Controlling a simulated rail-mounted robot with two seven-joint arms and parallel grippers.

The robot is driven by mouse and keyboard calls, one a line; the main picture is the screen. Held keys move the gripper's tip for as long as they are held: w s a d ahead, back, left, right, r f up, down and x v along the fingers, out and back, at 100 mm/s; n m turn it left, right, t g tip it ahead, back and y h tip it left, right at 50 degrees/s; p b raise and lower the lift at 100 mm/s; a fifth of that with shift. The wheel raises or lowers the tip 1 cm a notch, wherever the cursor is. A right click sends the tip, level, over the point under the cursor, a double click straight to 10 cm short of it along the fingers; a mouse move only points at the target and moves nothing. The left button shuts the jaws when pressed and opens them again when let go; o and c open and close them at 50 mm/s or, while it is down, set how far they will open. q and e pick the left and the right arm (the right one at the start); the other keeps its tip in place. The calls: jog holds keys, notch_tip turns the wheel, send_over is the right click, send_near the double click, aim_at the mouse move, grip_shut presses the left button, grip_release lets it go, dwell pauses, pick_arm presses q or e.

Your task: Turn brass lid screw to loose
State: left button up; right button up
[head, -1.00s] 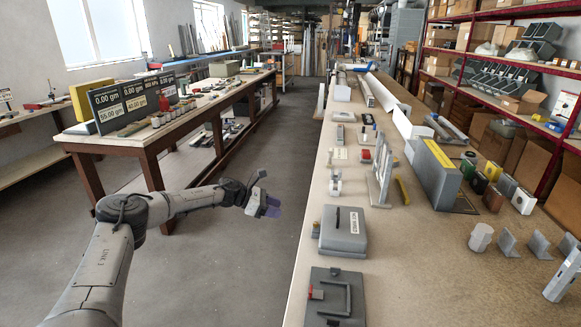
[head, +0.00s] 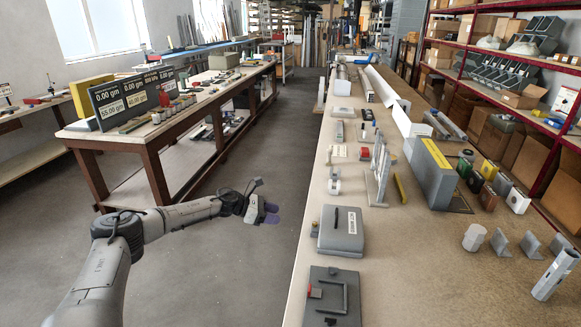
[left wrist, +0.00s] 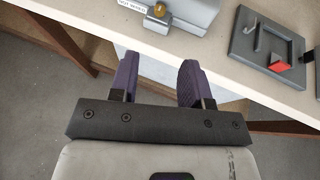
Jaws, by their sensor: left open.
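A grey box with a lid (head: 341,230) stands near the left edge of the long bench; its lid has a dark slot. In the left wrist view a small brass screw (left wrist: 160,9) sits on the front of this grey box (left wrist: 190,12), at the top edge of the picture. My left gripper (head: 271,213) is over the aisle, left of the bench and apart from the box. In the left wrist view its two purple fingers (left wrist: 158,78) are spread with nothing between them, pointing at the bench edge below the screw. My right gripper is not in view.
A dark plate with a bent handle and red block (head: 333,296) lies nearer on the bench (head: 410,290); it also shows in the left wrist view (left wrist: 265,48). Metal stands (head: 378,175) and a grey-yellow box (head: 430,172) are farther back. The aisle floor is clear.

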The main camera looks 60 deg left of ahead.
aim_at(314, 223)
pick_arm(q)
jog(key=b+x, duration=0.4)
jog(key=x, duration=0.9)
jog(key=shift+w+d, duration=0.1)
jog(key=shift+w, duration=0.1)
jog(key=h+b, duration=0.1)
jog(key=m+b, duration=0.1)
jog(key=b, duration=0.1)
jog(key=shift+w+f+m+g+h, duration=0.3)
jog(key=shift+w+h, duration=0.05)
jog(key=shift+h, duration=0.05)
jog(key=b, duration=0.1)
jog(key=m+g+h+b, duration=0.1)
jog(key=shift+a+r+m+h+b, duration=0.1)
jog(key=shift+a+m+h+b, duration=0.1)
jog(key=shift+m+h+b, duration=0.15)
jog(key=r+p+v, duration=0.1)
jog(key=p+v, duration=0.1)
jog(key=v, duration=1.2)
jog(key=w+r+n+t+y, duration=0.1)
jog(key=w+r+t, duration=0.2)
jog(key=r, duration=0.3)
jog(key=w+r+n+t+y+p, duration=0.1)
jog(key=w+r+t+y, duration=0.1)
jog(key=r+t, duration=0.3)
jog(key=shift+w+d+r+n, duration=0.4)
jog(key=shift+w+r, duration=0.25)
jog(key=shift+r, duration=0.25)
